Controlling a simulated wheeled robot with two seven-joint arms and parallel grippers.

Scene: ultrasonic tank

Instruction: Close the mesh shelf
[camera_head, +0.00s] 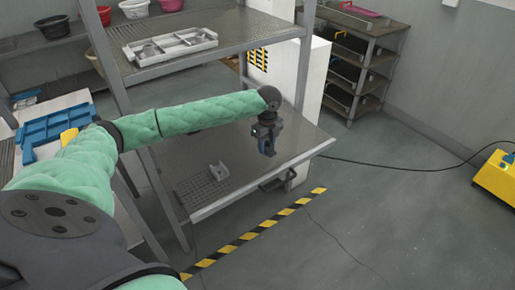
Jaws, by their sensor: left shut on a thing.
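The mesh shelf (205,192) is the low metal shelf with a perforated left part and a plain, shiny right part. It juts out below the upper rack shelf, with a dark handle (277,183) at its front edge. My left gripper (267,152) points down and shows over the right part of the shelf, in the picture above the handle. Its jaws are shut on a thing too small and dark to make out. A small grey bracket-like piece (219,171) lies on the perforated part. My right gripper is out of view.
The upper shelf (265,27) holds a pale divided tray (170,46). A white cabinet (312,75) stands behind the mesh shelf. A striped floor line (262,229) runs in front. A yellow machine (497,178) with a cable is at right; the floor between is open.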

